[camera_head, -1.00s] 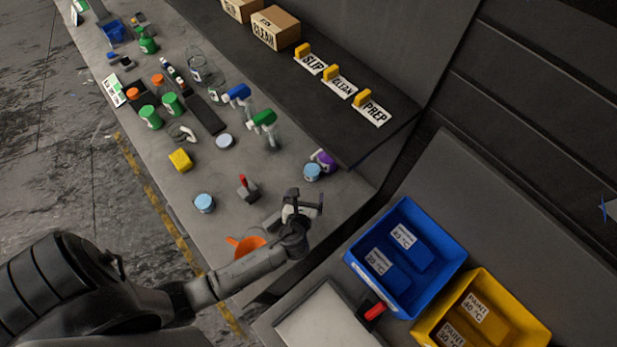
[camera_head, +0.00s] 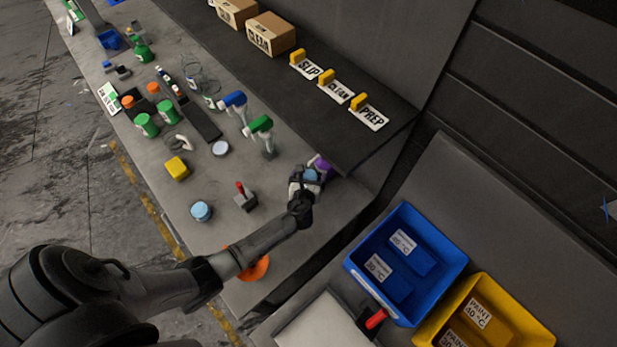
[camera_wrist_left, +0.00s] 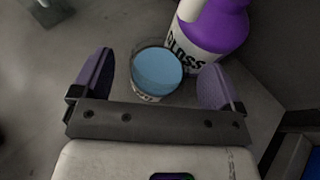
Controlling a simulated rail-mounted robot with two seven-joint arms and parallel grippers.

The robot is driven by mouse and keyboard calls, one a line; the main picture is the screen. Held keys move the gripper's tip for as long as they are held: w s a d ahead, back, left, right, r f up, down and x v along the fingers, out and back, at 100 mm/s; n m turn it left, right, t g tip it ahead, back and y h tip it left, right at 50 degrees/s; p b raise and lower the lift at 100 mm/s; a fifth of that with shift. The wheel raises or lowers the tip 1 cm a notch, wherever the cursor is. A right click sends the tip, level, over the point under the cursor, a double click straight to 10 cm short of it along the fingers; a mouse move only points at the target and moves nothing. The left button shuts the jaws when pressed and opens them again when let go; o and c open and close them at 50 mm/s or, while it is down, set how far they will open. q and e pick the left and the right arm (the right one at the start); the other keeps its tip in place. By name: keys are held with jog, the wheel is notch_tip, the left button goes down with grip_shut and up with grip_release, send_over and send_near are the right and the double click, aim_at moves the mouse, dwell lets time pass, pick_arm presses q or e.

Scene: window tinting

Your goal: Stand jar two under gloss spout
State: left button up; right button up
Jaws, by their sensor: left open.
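A jar with a light blue top (camera_head: 311,175) stands near the bench's right end, and it also shows in the left wrist view (camera_wrist_left: 157,72). My left gripper (camera_head: 308,181) is open, with its two purple-padded fingers on either side of this jar in the left wrist view (camera_wrist_left: 160,85). Gaps show between jar and fingers. The purple and white bottle marked GLOSS (camera_wrist_left: 208,32) stands right behind the jar; its spout is out of the wrist picture. In the head view the bottle (camera_head: 321,164) is mostly hidden. Another blue-topped jar (camera_head: 201,211) stands further left. Jar numbers are not readable.
A red-handled tool (camera_head: 245,198) stands between the two jars. An orange item (camera_head: 254,268) lies below my left arm. Green and blue spray bottles (camera_head: 260,131) stand further up the bench. A dark raised shelf (camera_head: 345,145) borders the bench; blue (camera_head: 405,210) and yellow bins stand right.

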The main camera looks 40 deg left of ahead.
dwell(0.3)
pick_arm(q)
jog(key=c, duration=0.9)
jog(key=o, duration=0.9)
jog(key=shift+s+d+r, duration=0.2)
jog(key=shift+s, duration=0.15)
jog(key=p+v, duration=0.1)
jog(key=v, duration=1.2)
jog(key=shift+a, duration=0.1)
